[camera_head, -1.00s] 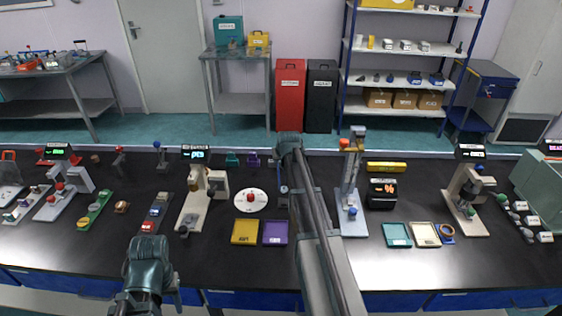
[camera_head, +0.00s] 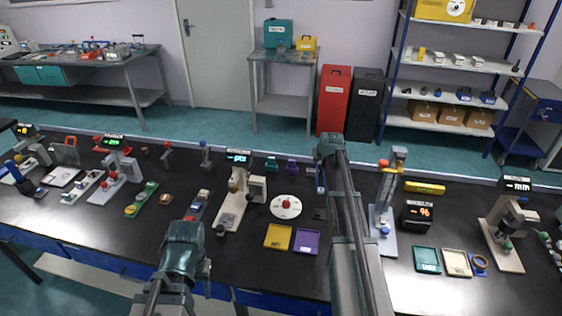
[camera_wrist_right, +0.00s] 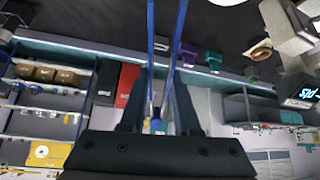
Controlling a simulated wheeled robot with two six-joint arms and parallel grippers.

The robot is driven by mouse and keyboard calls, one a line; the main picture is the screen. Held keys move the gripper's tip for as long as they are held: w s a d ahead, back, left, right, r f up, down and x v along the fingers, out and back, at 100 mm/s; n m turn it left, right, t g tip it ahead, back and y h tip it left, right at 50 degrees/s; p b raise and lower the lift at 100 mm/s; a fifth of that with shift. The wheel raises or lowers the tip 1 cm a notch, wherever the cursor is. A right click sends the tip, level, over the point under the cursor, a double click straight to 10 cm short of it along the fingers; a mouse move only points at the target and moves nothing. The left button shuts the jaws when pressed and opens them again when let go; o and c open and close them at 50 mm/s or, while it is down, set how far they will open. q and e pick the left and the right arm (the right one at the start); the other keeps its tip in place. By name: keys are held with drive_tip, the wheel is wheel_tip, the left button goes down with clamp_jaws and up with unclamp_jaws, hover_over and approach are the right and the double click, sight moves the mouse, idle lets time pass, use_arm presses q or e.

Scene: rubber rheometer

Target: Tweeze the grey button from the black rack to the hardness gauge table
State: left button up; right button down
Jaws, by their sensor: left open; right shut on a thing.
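My right gripper (camera_head: 326,150) reaches over the bench, shut on blue tweezers. In the right wrist view, the two blue tweezer prongs (camera_wrist_right: 151,40) run up from the gripper (camera_wrist_right: 158,115), apart at their tips with nothing between them. My left gripper (camera_head: 188,245) is open and empty over the front of the bench, its fingertips hard to make out. A stand with a lit cyan display (camera_head: 238,157) and a pale base stands between the arms; I cannot tell if it is the hardness gauge. I cannot single out the grey button; a rack with small buttons (camera_head: 197,206) is near my left gripper.
A white disc with a red knob (camera_head: 286,204), a yellow tray (camera_head: 278,237) and a purple tray (camera_head: 307,241) lie left of my right arm. Bare black bench shows at the front.

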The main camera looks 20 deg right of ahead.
wheel_tip(320, 180, down, 5)
drive_tip(key=b, duration=0.4)
drive_tip(key=shift+r, duration=0.1)
drive_tip(key=shift+r, duration=0.2)
